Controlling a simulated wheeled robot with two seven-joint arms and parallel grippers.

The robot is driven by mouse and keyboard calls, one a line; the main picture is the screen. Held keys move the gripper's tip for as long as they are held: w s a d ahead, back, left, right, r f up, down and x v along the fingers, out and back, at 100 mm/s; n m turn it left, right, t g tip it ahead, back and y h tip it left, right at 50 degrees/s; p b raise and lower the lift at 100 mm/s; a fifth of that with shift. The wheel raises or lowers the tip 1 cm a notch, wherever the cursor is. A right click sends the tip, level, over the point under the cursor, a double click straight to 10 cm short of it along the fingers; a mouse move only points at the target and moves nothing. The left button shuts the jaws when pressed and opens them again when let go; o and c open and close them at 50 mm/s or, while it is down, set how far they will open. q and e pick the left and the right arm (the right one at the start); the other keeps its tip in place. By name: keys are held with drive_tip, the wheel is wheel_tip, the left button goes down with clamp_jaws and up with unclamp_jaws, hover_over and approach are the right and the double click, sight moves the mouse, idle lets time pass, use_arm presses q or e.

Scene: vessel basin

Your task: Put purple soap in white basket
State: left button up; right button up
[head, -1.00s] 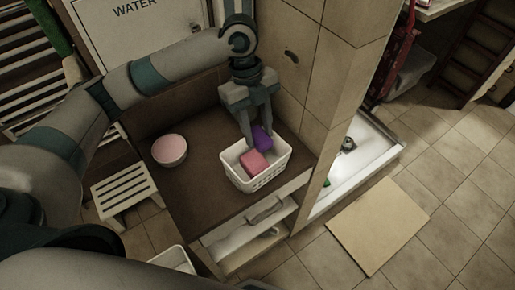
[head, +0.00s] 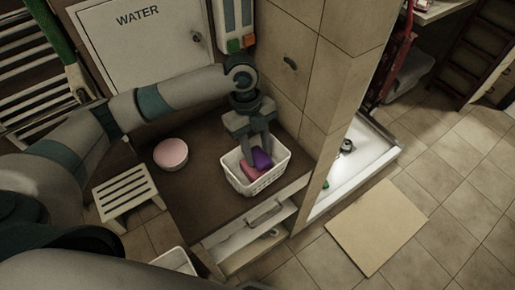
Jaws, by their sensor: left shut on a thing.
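The white basket (head: 259,184) stands on the brown counter top near the tiled wall. A pink soap (head: 247,172) lies inside it. The purple soap (head: 262,158) is between the fingers of my left gripper (head: 260,155), which is shut on it. The gripper points down into the basket, and the purple soap is inside the rim, over or against the pink soap. I cannot tell whether the two soaps touch. My right gripper is not in view.
A round pink-topped bowl (head: 171,154) stands left of the basket on the brown counter top (head: 207,199). A white slatted stool (head: 125,193) is to the left. A tiled wall (head: 316,85) rises close on the right. A drawer (head: 262,215) stands open below the counter.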

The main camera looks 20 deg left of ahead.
use_arm(q)
drive_tip(key=shift+f, duration=0.5)
drive_tip(key=o, duration=1.1)
drive_tip(key=shift+o, duration=0.2)
drive_tip(key=shift+r, duration=0.5)
drive_tip(key=shift+w+r, duration=0.1)
drive_tip(key=shift+r, duration=0.15)
drive_tip(key=b+v, duration=0.4)
drive_tip(key=v, duration=0.7)
drive_tip(key=shift+r, duration=0.25)
drive_tip(key=shift+a, duration=0.1)
